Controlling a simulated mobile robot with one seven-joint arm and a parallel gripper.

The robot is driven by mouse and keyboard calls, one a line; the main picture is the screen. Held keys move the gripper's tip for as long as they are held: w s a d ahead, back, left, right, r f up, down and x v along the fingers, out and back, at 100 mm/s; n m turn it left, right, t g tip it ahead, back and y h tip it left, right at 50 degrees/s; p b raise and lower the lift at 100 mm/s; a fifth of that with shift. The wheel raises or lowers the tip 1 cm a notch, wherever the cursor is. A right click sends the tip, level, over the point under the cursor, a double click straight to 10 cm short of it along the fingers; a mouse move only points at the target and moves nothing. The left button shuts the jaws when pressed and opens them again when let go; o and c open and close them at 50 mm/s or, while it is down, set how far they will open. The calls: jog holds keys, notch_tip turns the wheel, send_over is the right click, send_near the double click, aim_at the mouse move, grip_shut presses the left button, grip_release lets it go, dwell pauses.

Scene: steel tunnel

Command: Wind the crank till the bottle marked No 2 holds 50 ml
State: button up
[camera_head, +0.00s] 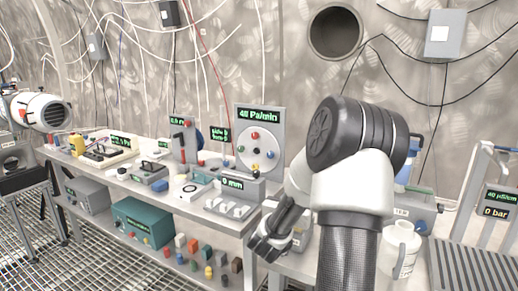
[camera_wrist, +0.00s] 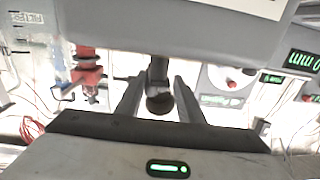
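In the wrist view, my gripper (camera_wrist: 158,90) has its two dark fingers apart, one on each side of a dark round knob (camera_wrist: 159,102) on a short stem. Light background shows between the left finger and the knob; contact on the right is unclear. The knob seems to hang below a grey housing (camera_wrist: 150,30); I cannot tell for certain that it is the crank's handle. In the head view, my gripper (camera_head: 270,240) is low at the bench's front edge, partly hidden by my arm. A white bottle (camera_head: 400,252) stands right of my arm; its marking is unreadable.
The bench holds a round-dial panel (camera_head: 258,145) reading 40 Pa/min and a small display box (camera_head: 232,187) reading 0 mm. Coloured blocks (camera_head: 200,255) lie on the lower shelf. At right stands a ribbed unit (camera_head: 470,262) with a display. A red fitting (camera_wrist: 86,65) is left of my fingers.

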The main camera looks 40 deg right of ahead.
jog(key=shift+w+a+f+n+t+y, duration=0.1)
jog(key=shift+w+a+n+t+y, duration=0.05)
jog(key=shift+n+t+y, duration=0.65)
jog(key=shift+w+a+f+n+t+y, duration=0.15)
jog(key=shift+n+t+y, duration=0.4)
jog(key=shift+t, duration=0.45)
jog(key=shift+w+a+r+n+t+y, duration=0.1)
jog(key=shift+r+n+t+y, duration=0.15)
jog(key=shift+n+t+y, duration=0.2)
